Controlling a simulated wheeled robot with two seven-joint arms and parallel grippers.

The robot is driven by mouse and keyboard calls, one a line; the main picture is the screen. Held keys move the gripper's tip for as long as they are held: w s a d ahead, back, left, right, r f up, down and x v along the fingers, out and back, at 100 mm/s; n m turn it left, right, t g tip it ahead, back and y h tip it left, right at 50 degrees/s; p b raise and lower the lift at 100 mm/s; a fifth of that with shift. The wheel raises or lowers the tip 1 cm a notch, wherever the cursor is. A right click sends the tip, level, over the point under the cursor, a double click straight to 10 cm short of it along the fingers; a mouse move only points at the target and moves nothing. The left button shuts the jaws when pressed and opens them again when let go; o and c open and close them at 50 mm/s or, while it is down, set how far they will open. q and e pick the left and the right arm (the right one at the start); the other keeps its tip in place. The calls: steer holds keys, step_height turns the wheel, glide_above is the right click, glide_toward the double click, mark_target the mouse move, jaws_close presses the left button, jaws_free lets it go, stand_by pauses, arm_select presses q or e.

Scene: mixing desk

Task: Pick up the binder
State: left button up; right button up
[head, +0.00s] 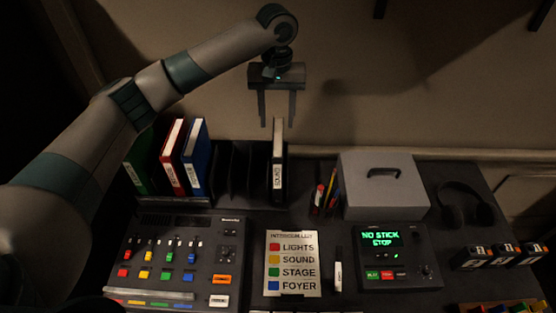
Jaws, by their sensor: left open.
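Several binders stand upright in a dark rack at the back of the desk. A green binder (138,172), a red binder (173,158) and a blue binder (196,158) are at its left. A binder with a white spine and dark cover (278,165) stands alone at its right end, its label too small to read surely. My left gripper (277,122) is open, fingers pointing down, at the top of this white-spined binder. I cannot tell whether the fingers touch it or are around it. My right gripper is not in view.
A mixing console (185,250) stands at front left, with an "Intermission List" card (292,264) beside it. A grey cash box (382,186), a device with a green display (393,258), pens (324,192) and headphones (467,204) are to the right. The wall is close behind.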

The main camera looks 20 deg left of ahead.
mark_target(277, 135)
arm_select(q)
steer(key=shift+f+p, duration=0.6)
steer(key=shift+f, duration=2.15)
steer(key=shift+f, duration=0.1)
steer(key=shift+f+p, duration=0.2)
steer(key=shift+p, duration=0.15)
steer(key=f+p, duration=0.1)
steer(key=f, duration=0.1)
steer(key=f+p, duration=0.1)
steer(key=f, duration=0.1)
steer(key=shift+s+d, duration=0.2)
steer(key=shift+f, duration=0.3)
steer(key=shift+c, duration=0.3)
jaws_close()
